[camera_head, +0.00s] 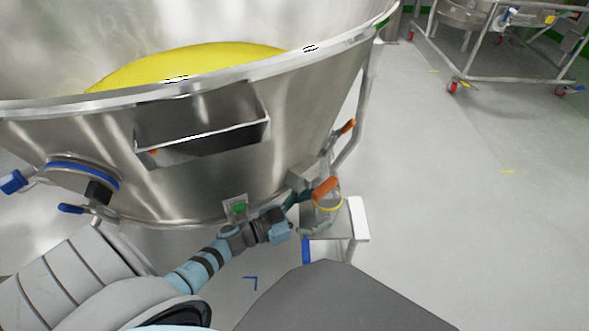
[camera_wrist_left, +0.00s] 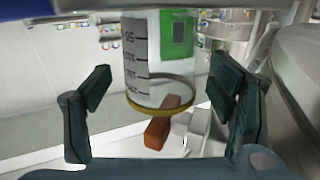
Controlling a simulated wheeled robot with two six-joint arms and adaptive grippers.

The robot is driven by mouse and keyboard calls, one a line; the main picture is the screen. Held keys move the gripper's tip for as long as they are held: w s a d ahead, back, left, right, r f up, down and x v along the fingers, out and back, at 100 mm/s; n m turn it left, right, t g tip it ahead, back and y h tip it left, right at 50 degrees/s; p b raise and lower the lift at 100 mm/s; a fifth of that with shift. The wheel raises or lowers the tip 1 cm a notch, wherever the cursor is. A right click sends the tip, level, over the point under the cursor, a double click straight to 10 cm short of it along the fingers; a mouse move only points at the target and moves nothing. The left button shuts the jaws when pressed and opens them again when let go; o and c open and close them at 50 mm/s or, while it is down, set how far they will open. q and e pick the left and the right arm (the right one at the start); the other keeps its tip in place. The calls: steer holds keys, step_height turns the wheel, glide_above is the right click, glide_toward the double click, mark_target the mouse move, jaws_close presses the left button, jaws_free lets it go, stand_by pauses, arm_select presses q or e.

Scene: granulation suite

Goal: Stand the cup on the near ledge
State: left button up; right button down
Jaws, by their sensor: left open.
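The clear cup (camera_head: 328,205) has a yellow rim band and stands on a small steel ledge (camera_head: 345,229) beside the large vessel. In the left wrist view the cup (camera_wrist_left: 148,60) appears rim-down, with dark volume marks and a green-and-white patch showing at its wall. My left gripper (camera_head: 301,213) is open at the cup's left side in the head view. In the wrist view its two dark green fingers show on either side of the cup, with gaps between them and its wall. The cup's base is hard to make out. My right gripper is not in view.
An orange handle (camera_head: 326,188) is close to the cup. Open grey floor (camera_head: 450,200) lies to the right; a wheeled steel frame (camera_head: 495,72) stands farther back.

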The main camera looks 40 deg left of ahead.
arm_select(q)
steer(key=p+v, duration=0.1)
steer(key=v, duration=0.8)
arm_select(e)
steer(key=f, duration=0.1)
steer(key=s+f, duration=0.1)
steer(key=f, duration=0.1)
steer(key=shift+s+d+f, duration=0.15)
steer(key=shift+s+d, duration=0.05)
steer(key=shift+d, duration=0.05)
